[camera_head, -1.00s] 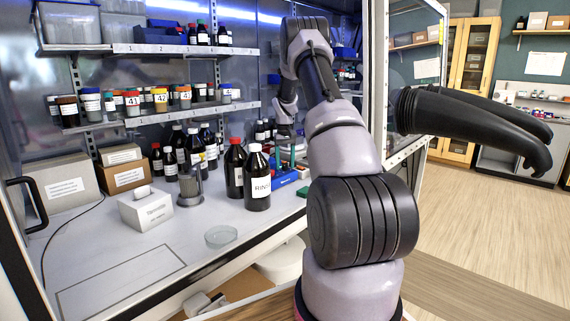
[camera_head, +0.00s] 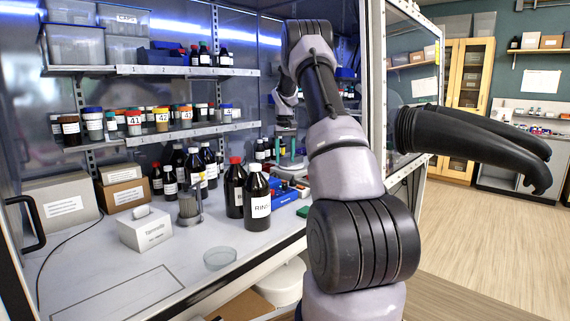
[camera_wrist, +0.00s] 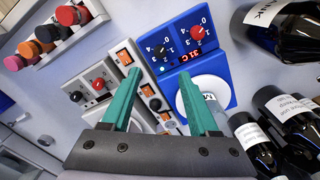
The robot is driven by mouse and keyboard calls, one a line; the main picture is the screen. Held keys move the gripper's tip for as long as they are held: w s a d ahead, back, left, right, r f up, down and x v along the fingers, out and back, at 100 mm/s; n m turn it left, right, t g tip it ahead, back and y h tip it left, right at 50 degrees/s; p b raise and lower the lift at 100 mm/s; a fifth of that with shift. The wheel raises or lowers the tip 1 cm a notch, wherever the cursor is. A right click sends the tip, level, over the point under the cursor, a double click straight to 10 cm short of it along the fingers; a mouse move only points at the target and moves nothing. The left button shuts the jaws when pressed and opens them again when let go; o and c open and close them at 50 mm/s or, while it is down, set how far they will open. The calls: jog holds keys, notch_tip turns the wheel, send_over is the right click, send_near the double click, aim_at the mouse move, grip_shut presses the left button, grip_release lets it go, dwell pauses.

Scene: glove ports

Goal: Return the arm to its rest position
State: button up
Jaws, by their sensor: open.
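My arm (camera_head: 345,160) reaches up and over into the open cabinet in the head view, its upper links bent downward at the back. My gripper (camera_wrist: 158,82) shows in the wrist view with two teal fingers apart and nothing between them. Beyond the fingers are a blue device (camera_wrist: 190,48) with knobs and a round white plate (camera_wrist: 205,100), and a pale panel with orange switches (camera_wrist: 150,95). The right finger overlaps the plate in the picture; I see no clear contact.
Dark bottles (camera_wrist: 285,30) crowd the right of the wrist view. A long black glove (camera_head: 475,143) juts out at right. Floor at right (camera_head: 490,230) is clear.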

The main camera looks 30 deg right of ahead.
dwell(0.4)
jog(key=s+a+r+t, duration=0.3)
jog(key=s+a+r, duration=1.2)
jog(key=r, duration=0.4)
jog(key=s+a+t+y, duration=0.1)
jog(key=s+a, duration=0.4)
jog(key=s, duration=0.7)
jog(key=s+a+m+t+y, duration=0.1)
jog(key=s+a+t, duration=0.2)
jog(key=s, duration=0.9)
jog(key=shift+s+a+f+m, duration=0.2)
jog(key=shift+a+f+m, duration=0.1)
jog(key=shift+a, duration=0.95)
jog(key=shift+c, duration=0.9)
jog(key=shift+s, duration=0.1)
